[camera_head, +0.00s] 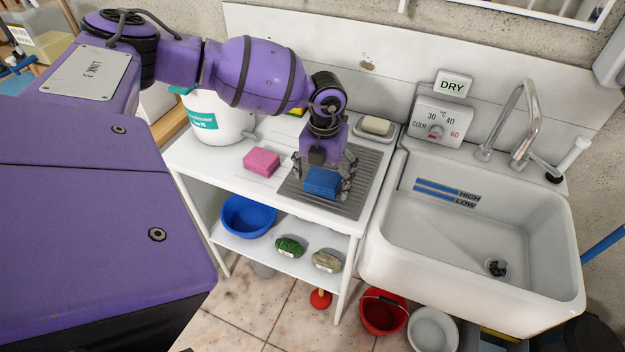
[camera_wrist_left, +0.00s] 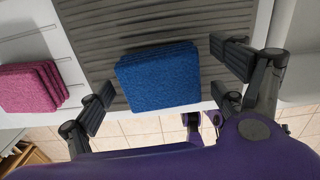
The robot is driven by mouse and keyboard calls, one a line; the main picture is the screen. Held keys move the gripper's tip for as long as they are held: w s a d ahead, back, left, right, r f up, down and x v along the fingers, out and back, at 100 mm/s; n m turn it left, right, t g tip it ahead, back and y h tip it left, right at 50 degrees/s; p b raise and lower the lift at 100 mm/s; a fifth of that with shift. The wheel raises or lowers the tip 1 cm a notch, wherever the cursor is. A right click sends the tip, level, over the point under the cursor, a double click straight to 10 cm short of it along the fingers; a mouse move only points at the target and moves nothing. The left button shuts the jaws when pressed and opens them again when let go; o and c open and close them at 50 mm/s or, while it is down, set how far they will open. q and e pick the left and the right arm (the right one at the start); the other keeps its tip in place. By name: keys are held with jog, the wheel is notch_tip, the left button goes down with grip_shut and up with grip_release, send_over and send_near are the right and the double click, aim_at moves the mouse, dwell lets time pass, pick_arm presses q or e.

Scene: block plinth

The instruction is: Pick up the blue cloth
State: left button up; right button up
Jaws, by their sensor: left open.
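The blue cloth (camera_head: 322,183) is a folded stack on the grey ribbed mat (camera_head: 358,184) at the right of the white counter. In the left wrist view the blue cloth (camera_wrist_left: 160,77) lies between the spread fingers. My left gripper (camera_head: 322,176) is open, above and around the cloth, with fingers to its left and right. In the left wrist view the fingers of my left gripper (camera_wrist_left: 165,85) show gaps to the cloth on both sides. I cannot tell how high the fingertips are above the mat. My right gripper is not in view.
A pink cloth (camera_head: 262,162) lies left of the mat. A white container (camera_head: 214,122) and a soap dish (camera_head: 376,128) stand behind. The white sink (camera_head: 470,225) with its tap (camera_head: 522,125) is to the right. The lower shelf holds a blue bowl (camera_head: 248,215).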

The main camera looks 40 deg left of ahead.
aim_at(323, 177)
pick_arm(q)
jog(key=c, duration=1.1)
jog(key=shift+c, duration=0.2)
jog(key=shift+r, duration=0.15)
jog(key=shift+r, duration=0.25)
notch_tip(323, 177, up, 2)
jog(key=shift+r, duration=0.15)
jog(key=s+d+r, duration=0.6)
jog(key=s+r, duration=0.4)
jog(key=s, duration=0.2)
jog(key=shift+s+d, duration=0.15)
jog(key=shift+s, duration=0.15)
